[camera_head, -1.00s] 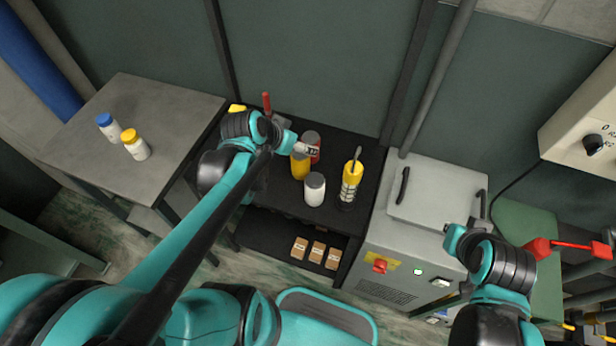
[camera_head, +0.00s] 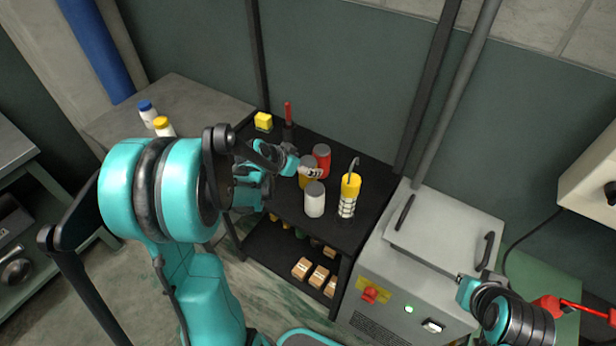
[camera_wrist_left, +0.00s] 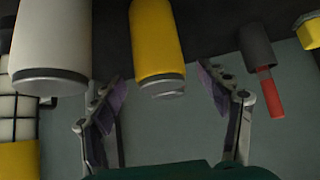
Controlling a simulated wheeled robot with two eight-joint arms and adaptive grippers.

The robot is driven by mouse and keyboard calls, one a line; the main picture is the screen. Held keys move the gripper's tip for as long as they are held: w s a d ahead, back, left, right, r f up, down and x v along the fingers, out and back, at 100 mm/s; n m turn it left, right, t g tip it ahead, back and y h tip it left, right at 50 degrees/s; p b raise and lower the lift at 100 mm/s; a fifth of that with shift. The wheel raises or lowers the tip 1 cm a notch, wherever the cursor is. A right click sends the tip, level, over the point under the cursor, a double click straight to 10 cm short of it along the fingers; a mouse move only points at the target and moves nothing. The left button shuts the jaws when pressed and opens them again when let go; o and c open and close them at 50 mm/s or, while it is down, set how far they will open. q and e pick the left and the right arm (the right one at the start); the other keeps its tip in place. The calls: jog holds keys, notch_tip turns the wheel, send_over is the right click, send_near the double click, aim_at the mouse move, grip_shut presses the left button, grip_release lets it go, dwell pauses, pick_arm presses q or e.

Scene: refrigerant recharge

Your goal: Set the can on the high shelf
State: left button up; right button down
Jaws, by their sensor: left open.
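Several cans stand on the upper deck of a black rack (camera_head: 270,200). A yellow can (camera_head: 304,181) is partly hidden by my left gripper (camera_head: 304,168). A red can (camera_head: 322,158) stands behind it and a white can (camera_head: 314,200) in front. In the left wrist view the open fingers (camera_wrist_left: 162,80) stand either side of the yellow can's (camera_wrist_left: 155,40) grey-rimmed end, with visible gaps. The white can (camera_wrist_left: 50,40) is beside it, left of the fingers. My right gripper (camera_head: 466,290) is over the grey machine's right side; its fingers are unclear.
A yellow-topped cylinder (camera_head: 349,190) stands right of the cans. A red-handled tool (camera_head: 288,115) and a yellow block (camera_head: 263,121) are behind. Cardboard boxes (camera_head: 302,268) sit on the lower shelf. A grey machine (camera_head: 435,245) adjoins the rack. Bottles (camera_head: 163,126) stand on the left table.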

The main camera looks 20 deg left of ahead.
pick_arm(q)
jog(key=shift+x, duration=1.25)
jog(key=shift+s+r, duration=0.1)
pick_arm(e)
jog(key=shift+f, duration=0.5)
pick_arm(q)
jog(key=c, duration=1.6)
jog(key=shift+c, duration=0.2)
